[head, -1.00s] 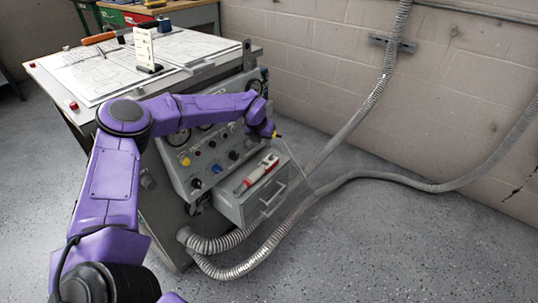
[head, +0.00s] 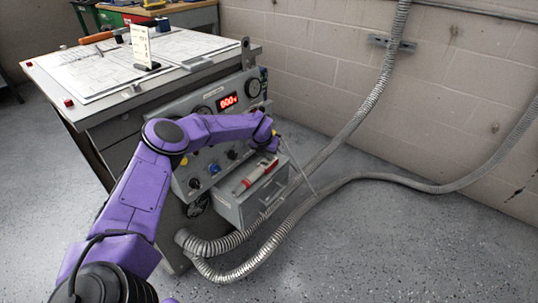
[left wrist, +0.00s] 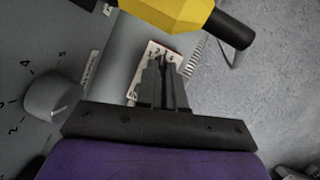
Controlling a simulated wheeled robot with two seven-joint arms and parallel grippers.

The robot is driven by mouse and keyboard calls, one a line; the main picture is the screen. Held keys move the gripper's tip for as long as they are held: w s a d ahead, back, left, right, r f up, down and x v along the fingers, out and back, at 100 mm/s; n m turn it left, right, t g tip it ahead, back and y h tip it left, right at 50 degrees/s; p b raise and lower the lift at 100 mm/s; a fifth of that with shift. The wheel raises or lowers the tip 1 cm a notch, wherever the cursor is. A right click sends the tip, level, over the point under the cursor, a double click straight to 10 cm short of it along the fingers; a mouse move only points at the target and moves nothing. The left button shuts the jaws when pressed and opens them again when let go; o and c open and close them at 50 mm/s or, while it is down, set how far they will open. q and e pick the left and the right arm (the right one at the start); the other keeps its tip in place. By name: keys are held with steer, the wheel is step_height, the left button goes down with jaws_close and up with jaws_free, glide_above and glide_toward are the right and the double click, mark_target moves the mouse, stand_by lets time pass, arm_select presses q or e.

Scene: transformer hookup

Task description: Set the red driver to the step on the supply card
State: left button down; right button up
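The red driver (head: 257,174), red and white, lies on top of the grey drawer box under the panel. The supply card (head: 140,43) stands upright on the table; its text is too small to read. My left gripper (head: 273,141) is above the drawer box, near the panel's right edge. In the left wrist view its fingers (left wrist: 167,82) are together, with nothing clear between them. Beyond them is a white scale (left wrist: 159,50) marked 1 to 4; the fingertips partly cover it. I cannot tell whether they touch it. My right gripper is not in view.
The sloped panel carries knobs, gauges and a lit red display (head: 228,102). A numbered grey knob (left wrist: 53,95) is left of the fingers. A yellow body (left wrist: 170,12) with a black end is close above them. Flexible conduits (head: 340,180) run right of the drawer box.

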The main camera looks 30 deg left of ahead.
arm_select(q)
steer(key=shift+f+b, duration=0.2)
steer(key=shift+b, duration=0.15)
steer(key=shift+a+f+m+h+b, duration=0.15)
steer(key=shift+m+h+b, duration=0.35)
steer(key=shift+m+b, duration=0.55)
steer(key=shift+r+m+b, duration=0.25)
steer(key=shift+m+b, duration=0.05)
steer(key=shift+m, duration=0.15)
steer(key=shift+r, duration=0.1)
steer(key=c, duration=1.2)
jaws_free()
steer(key=shift+c, duration=0.2)
steer(key=p+v, duration=0.2)
steer(key=v, duration=0.8)
steer(key=shift+a+r+p, duration=0.15)
steer(key=shift+r+p, duration=0.05)
steer(key=shift+p, duration=0.1)
